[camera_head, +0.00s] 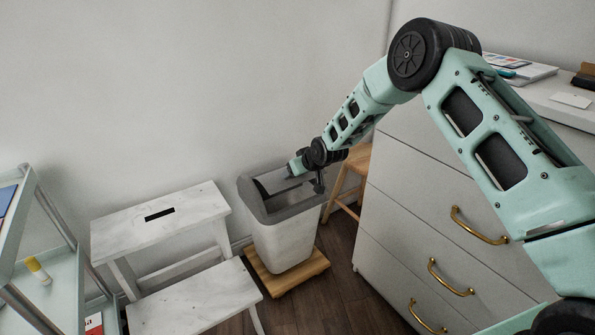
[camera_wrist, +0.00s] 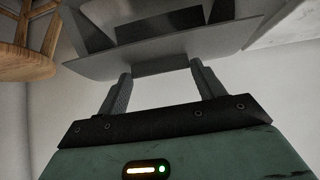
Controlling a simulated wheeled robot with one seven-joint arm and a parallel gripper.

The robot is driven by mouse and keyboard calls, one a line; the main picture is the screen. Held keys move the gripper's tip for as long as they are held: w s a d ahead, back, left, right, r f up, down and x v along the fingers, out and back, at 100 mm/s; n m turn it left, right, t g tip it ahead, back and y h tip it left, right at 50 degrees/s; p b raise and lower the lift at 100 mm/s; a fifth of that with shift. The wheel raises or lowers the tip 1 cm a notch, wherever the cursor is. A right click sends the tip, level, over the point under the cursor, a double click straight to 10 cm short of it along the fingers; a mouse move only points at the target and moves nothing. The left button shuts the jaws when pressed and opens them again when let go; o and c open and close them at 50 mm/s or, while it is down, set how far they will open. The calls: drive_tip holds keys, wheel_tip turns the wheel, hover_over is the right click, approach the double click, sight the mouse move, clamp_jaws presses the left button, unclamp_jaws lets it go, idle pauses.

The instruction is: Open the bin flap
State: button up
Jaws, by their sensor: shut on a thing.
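The bin (camera_head: 283,245) has a pale speckled body and a grey lid rim (camera_head: 297,203). It stands upright between the step stool and the drawer cabinet. The bin flap (camera_head: 285,181) is grey and sits tilted in the lid, with a dark gap beside it. My gripper (camera_head: 296,168) reaches down over the far side of the lid. In the wrist view, my gripper's two fingers (camera_wrist: 162,78) are set apart, with the flap's grey edge (camera_wrist: 165,67) between their tips. The exact contact is hard to see in the head view.
A wooden board (camera_head: 285,275) lies under the bin. A white step stool (camera_head: 160,222) stands to the left. A white drawer cabinet (camera_head: 400,215) with brass handles is close on the right. A wooden stool (camera_head: 350,180) stands behind, and a shelf cart (camera_head: 50,270) is at far left.

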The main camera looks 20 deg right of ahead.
drive_tip(key=shift+w+r, duration=0.1)
drive_tip(key=shift+r, duration=0.1)
drive_tip(key=o, duration=1.1)
drive_tip(key=shift+o, duration=1.4)
drive_tip(key=shift+f, duration=0.1)
drive_tip(key=p+v, duration=0.3)
drive_tip(key=v, duration=1.4)
drive_tip(key=shift+s, duration=0.25)
